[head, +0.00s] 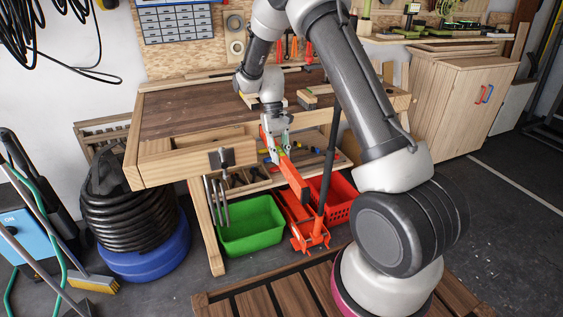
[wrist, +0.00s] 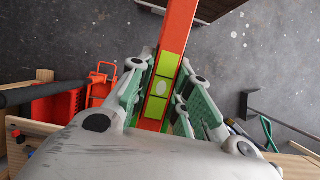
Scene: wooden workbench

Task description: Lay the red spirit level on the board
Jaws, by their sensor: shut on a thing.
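The red spirit level (head: 291,178) is a long red bar with yellow-green parts. My gripper (head: 276,146) is shut on it in front of the workbench's front edge, and the level slants down to the right. In the wrist view, my gripper (wrist: 161,83) has its fingers on both sides of the spirit level (wrist: 178,32), which runs up out of the picture. Pale wooden pieces (head: 309,99) lie on the bench top, partly hidden behind my arm. I cannot tell which piece is the board.
The workbench (head: 190,113) has a clear brown top at left. A vise (head: 222,158) is on its front. A green bin (head: 252,226), a red crate (head: 337,202) and a red jack (head: 308,236) are below. A black hose coil (head: 128,210) stands at left.

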